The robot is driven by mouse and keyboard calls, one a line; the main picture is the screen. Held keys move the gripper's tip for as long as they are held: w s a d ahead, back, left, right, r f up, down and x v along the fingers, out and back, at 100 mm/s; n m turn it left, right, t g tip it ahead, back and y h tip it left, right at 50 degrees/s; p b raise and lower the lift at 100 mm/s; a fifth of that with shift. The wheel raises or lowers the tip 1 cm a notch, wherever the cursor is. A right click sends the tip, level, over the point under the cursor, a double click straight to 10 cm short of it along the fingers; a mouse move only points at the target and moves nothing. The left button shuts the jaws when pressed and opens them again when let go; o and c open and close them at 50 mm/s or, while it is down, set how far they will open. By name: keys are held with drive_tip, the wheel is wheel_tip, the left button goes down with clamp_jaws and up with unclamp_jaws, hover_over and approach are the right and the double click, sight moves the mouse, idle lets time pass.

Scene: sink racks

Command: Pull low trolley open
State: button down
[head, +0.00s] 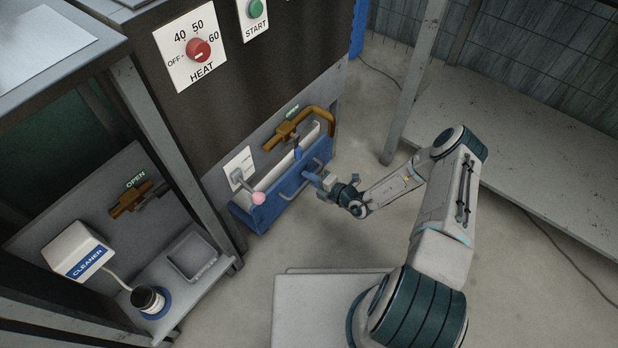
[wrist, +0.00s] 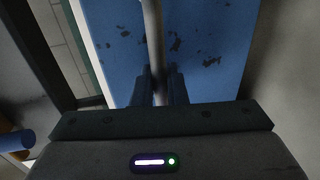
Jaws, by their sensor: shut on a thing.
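The low trolley (head: 262,214) is a blue box-like front with a pale inside, low under the dark machine. Its grey bar handle (head: 292,192) runs along the blue front. My gripper (head: 312,178) is at the right part of this handle. In the wrist view, my gripper (wrist: 159,88) has its two dark fingers closed around the grey handle bar (wrist: 152,35), against the chipped blue front (wrist: 200,55). The trolley's top edge shows only a little way out from the machine. The trolley's back is hidden under the machine.
A brass tap (head: 300,122) and a pink-knobbed lever (head: 258,197) are above the trolley. A HEAT dial (head: 198,50) is higher up. The floor in front is clear.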

drive_tip(key=f+p+v, duration=0.2)
drive_tip(key=f+v, duration=0.2)
drive_tip(key=v, duration=1.5)
drive_tip(key=shift+s+d, duration=0.25)
drive_tip(key=shift+d, duration=0.05)
drive_tip(key=c, duration=1.5)
unclamp_jaws()
drive_tip(key=shift+c, duration=0.2)
